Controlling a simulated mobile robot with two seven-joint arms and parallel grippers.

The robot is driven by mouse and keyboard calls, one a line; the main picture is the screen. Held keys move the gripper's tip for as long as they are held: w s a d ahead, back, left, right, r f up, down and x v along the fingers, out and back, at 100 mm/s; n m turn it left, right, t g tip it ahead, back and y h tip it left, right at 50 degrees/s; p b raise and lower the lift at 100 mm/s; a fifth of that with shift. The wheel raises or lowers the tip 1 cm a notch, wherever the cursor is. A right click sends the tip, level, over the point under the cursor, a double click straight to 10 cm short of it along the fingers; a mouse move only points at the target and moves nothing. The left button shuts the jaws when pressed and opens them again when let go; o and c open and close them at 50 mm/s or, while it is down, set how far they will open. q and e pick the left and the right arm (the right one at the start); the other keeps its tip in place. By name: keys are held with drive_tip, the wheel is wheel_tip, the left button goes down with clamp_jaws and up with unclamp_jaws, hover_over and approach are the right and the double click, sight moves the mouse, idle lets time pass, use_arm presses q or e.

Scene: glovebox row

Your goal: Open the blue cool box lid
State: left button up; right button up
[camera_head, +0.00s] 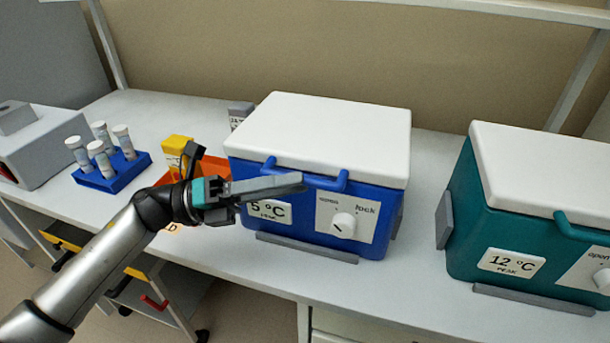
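The blue cool box (380,230) stands on the bench at the middle, with its white lid (320,130) down flat on top. A blue handle (335,181) runs along the lid's front edge, partly hidden by my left gripper. The front has a white dial (343,223) under the words "open" and "lock", and a 5 °C label (271,211). My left gripper (298,183) is in front of the handle, pointing right. Its fingers overlap the handle in view; contact and finger gap cannot be told. My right gripper is not in view.
A teal cool box (470,230) with a white lid, marked 12 °C, stands at right. Left are a blue rack (124,172) of several capped tubes, an orange tray (215,170) with a yellow box (175,147), and a grey case (45,150). White bench shows between the cool boxes.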

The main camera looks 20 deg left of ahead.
sight(305, 177)
use_arm(q)
drive_tip(key=shift+x, duration=1.5)
drive_tip(key=shift+c, duration=0.2)
clamp_jaws()
